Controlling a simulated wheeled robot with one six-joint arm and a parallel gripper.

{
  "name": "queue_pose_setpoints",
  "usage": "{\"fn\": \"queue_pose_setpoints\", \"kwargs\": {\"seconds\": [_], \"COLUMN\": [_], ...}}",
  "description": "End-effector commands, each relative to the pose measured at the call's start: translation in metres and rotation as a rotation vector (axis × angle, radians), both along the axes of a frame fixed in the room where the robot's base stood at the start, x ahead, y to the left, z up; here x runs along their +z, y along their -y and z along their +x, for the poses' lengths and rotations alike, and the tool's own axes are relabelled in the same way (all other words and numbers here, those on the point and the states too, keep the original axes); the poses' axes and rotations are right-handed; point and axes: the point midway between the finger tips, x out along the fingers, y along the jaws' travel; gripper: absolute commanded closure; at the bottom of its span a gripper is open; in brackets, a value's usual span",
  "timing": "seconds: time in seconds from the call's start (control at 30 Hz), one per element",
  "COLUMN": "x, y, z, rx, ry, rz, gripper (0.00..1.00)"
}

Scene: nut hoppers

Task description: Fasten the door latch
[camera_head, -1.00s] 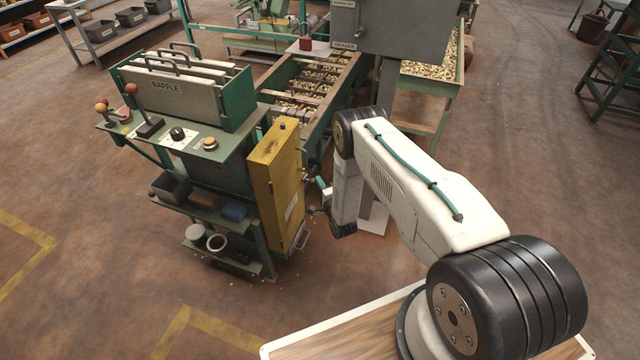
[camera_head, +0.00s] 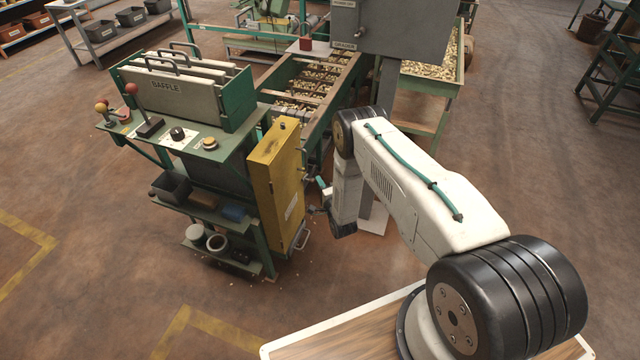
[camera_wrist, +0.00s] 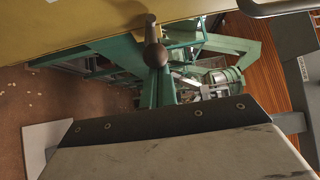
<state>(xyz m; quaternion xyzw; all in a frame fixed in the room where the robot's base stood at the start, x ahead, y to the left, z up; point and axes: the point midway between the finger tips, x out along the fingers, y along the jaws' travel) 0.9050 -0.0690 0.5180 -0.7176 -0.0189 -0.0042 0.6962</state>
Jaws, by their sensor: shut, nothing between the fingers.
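The yellow door (camera_head: 275,185) stands upright on the right side of the green console and looks closed. Its yellow face (camera_wrist: 100,25) fills the upper left of the wrist view. A brown knob on a short stem, which looks like the latch handle (camera_wrist: 152,40), stands at the door's edge in the wrist view. My gripper (camera_head: 321,189) is just right of the door, small and partly hidden by my wrist. In the wrist view its teal fingers (camera_wrist: 157,88) are shut and empty behind the knob. I cannot tell whether they touch it.
The green console (camera_head: 225,150) carries a baffle rack (camera_head: 165,90), levers and knobs. Bins and a white ring sit on its lower shelves. A conveyor with nuts (camera_head: 310,85) and a grey grader box (camera_head: 390,28) stand behind. The floor in front is mostly clear.

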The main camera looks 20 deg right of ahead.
Motion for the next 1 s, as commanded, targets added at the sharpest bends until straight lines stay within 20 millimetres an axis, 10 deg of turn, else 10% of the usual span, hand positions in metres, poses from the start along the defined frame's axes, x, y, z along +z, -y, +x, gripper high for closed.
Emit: {"fn": "queue_pose_setpoints", "kwargs": {"seconds": [0.3, 0.63, 1.0], "x": [0.028, -0.018, -0.031], "y": [0.021, 0.036, 0.04], "z": [0.001, -0.057, -0.075], "rx": [0.009, 0.009, 0.011], "ry": [-0.001, -0.002, 0.001], "rz": [0.001, 0.002, 0.0], "gripper": [1.0, 1.0, 1.0]}}
